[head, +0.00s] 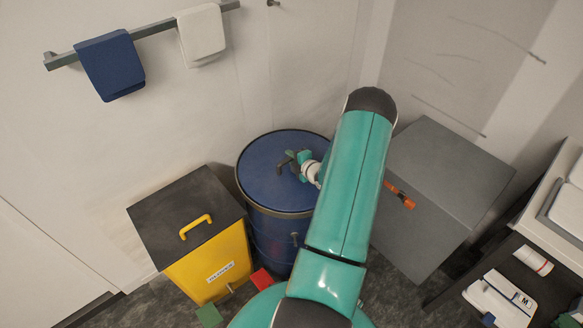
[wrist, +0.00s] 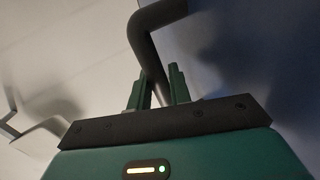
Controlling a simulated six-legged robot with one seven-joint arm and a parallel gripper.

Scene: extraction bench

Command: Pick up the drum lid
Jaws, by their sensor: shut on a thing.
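The drum lid (head: 262,165) is a round blue disc with a dark rim, on top of the blue drum (head: 270,234). A dark bent handle (head: 283,166) stands on the lid. My gripper (head: 296,164) is at the handle over the lid, partly hidden by my arm. In the wrist view my gripper (wrist: 160,88) has its two green fingers shut on the dark handle (wrist: 146,42), one on each side. The blue lid surface (wrist: 240,60) fills the right of that view. The right part of the lid is hidden behind my arm. I cannot tell any gap between lid and drum.
A yellow bin (head: 213,262) with a dark top and yellow handle stands left of the drum. A grey box (head: 447,185) stands to the right. A rail (head: 160,32) with a blue and a white towel is on the wall behind. A shelf unit (head: 510,262) is at far right.

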